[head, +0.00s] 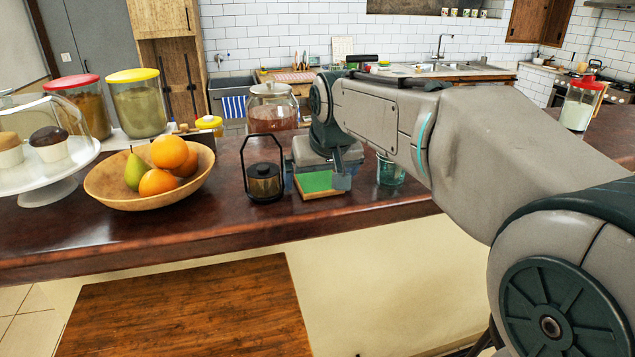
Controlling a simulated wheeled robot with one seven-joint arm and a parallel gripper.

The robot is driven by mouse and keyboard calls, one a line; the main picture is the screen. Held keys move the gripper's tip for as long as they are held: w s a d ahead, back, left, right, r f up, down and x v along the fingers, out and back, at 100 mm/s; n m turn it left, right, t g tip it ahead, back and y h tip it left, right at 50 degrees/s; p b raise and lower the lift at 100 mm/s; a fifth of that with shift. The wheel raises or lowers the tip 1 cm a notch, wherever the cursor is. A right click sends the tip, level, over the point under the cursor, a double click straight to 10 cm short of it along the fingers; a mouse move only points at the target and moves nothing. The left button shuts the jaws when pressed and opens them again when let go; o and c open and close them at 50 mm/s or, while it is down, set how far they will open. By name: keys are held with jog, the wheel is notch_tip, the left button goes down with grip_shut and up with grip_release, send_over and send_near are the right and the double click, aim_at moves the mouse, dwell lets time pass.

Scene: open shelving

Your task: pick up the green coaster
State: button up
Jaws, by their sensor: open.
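The green coaster (319,185) is a flat square with a green top and a pale wooden-looking edge. It lies on the dark wooden counter (230,222) near its front edge. My gripper (318,172) is over the coaster, pointing down, with its jaws open. One finger shows at the coaster's right side; the other side is partly hidden. The gripper covers the back of the coaster. I cannot tell whether the fingers touch it.
A black lantern (264,182) stands close on the left, and a glass (390,170) on the right. A wooden fruit bowl (150,198), a cake stand (45,185) and lidded jars (138,105) stand further left. A large jar (272,108) is behind. A wooden surface (185,312) is below.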

jog(key=c, duration=1)
